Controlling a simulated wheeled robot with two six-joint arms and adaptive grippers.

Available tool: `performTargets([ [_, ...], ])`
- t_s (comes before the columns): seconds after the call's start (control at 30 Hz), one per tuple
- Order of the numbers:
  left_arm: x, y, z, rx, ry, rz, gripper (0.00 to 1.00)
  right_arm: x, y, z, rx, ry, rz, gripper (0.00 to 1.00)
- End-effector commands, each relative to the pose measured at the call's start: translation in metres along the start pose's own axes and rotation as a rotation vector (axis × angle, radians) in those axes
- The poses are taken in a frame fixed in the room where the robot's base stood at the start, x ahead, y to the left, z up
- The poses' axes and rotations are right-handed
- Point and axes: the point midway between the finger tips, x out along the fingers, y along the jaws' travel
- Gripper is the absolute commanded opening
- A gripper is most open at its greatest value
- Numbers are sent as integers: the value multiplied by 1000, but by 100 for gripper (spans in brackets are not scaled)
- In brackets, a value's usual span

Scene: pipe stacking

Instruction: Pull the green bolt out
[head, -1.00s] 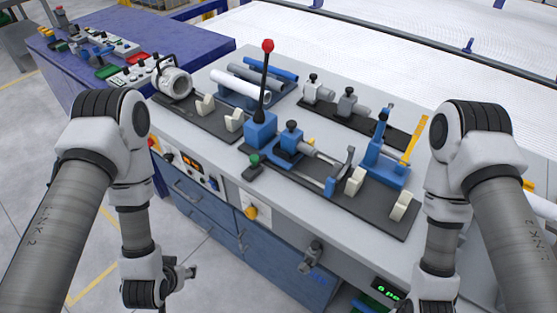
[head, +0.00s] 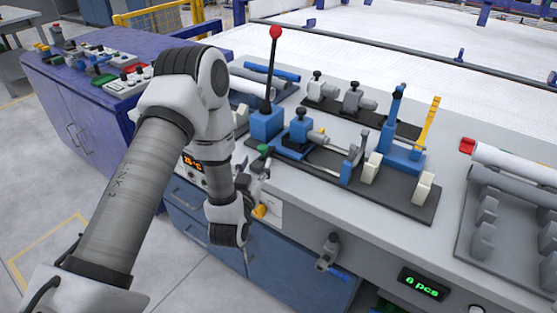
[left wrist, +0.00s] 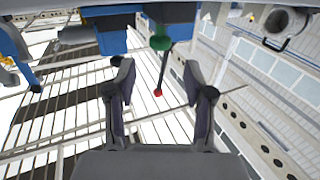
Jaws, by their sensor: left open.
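The green bolt (head: 263,149) shows its rounded green head at the front left of the blue clamp fixture (head: 297,140) on the bench. In the left wrist view the green head (left wrist: 160,43) lies ahead of the fingers, roughly centred between them. My left gripper (head: 261,172) is open, just in front of and below the bolt at the bench's front edge. In the left wrist view its two fingers (left wrist: 160,72) are spread, with nothing held between them. Whether a finger touches the bolt I cannot tell. My right gripper is out of view.
A tall lever with a red knob (head: 275,33) rises behind the bolt from a blue block (head: 266,123). A yellow knob (head: 259,211) and a grey valve (head: 329,250) stick out of the bench front. A grey pipe rack (head: 480,235) is at right.

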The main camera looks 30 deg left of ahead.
Motion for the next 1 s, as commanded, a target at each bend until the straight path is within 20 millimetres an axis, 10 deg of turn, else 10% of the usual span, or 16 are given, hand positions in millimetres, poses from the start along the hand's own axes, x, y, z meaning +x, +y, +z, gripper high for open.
performTargets([
  [0.53,74,1,-2,-3,9,1,53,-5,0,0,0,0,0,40],
  [0.83,80,1,-1,-3,6,1,53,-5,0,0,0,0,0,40],
  [1.0,80,1,-1,-3,6,1,0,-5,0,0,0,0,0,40],
])
